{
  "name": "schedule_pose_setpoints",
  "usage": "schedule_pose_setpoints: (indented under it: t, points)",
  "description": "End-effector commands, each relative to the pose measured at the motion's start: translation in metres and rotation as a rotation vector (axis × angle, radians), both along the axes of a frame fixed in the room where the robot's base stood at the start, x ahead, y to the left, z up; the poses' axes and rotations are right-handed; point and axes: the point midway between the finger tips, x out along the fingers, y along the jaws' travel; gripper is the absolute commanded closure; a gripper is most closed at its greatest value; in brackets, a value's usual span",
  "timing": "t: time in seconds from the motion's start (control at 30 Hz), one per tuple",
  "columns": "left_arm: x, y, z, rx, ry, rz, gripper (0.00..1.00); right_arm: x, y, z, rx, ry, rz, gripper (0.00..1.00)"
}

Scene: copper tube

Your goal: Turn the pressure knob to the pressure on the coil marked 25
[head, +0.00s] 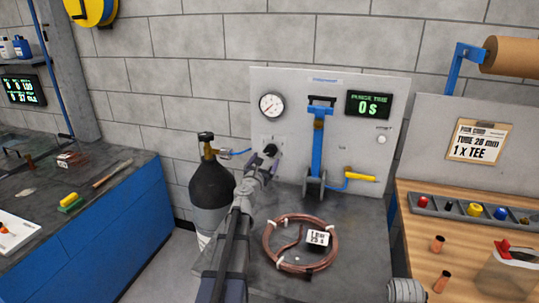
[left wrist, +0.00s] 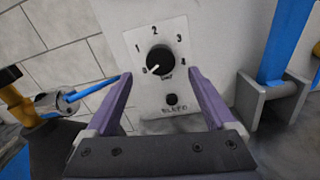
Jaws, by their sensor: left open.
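The black pressure knob (left wrist: 160,60) shows in the left wrist view on a pale plate with the numbers 1, 2, 3 and 4 around it. Its white pointer line points to the lower left, near a mark below the 1. My left gripper (left wrist: 160,76) is open, with one finger on each side of the knob; I cannot tell whether they touch it. In the head view my left gripper (head: 267,158) is in front of the panel. The copper coil (head: 268,255) lies on the grey bench, with a white label (head: 318,238) whose small text I cannot read surely.
A round gauge (head: 271,105) and a display reading 0 s (head: 368,105) are on the panel (head: 340,85). A dark gas cylinder (head: 211,185) stands to the left. A blue upright (head: 318,150) stands right of the knob. A black button (left wrist: 171,99) is below the knob.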

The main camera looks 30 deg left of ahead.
Motion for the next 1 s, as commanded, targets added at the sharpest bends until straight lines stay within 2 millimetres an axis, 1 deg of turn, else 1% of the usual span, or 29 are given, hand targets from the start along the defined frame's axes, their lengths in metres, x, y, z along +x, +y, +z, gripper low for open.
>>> schedule_pose_setpoints:
  t: [0.03, 0.2, 0.33, 0.47, 0.67, 0.77, 1.0]
  points:
    - [0.01, 0.003, 0.0, 0.001, 0.0, -0.001, 0.11, 0.0, 0.0, 0.0, 0.0, 0.0, 0.0, 0.5]
    - [0.037, 0.01, 0.0, 0.001, 0.001, -0.002, 0.11, 0.0, 0.0, 0.0, 0.0, 0.0, 0.0, 0.5]
    - [0.053, 0.014, 0.0, 0.002, 0.001, -0.003, 0.11, 0.0, 0.0, 0.0, 0.0, 0.0, 0.0, 0.5]
    - [0.06, 0.016, 0.0, 0.002, 0.001, -0.002, 0.11, 0.0, 0.0, 0.0, 0.0, 0.0, 0.0, 0.5]
    - [0.059, 0.015, 0.0, 0.002, 0.001, -0.002, 0.11, 0.0, 0.0, 0.0, 0.0, 0.0, 0.0, 0.5]
    - [0.059, 0.015, 0.0, 0.002, 0.001, -0.002, 0.2, 0.0, 0.0, 0.0, 0.0, 0.0, 0.0, 0.5]
    - [0.059, 0.015, 0.0, 0.002, 0.001, -0.002, 0.47, 0.0, 0.0, 0.0, 0.0, 0.0, 0.0, 0.5]
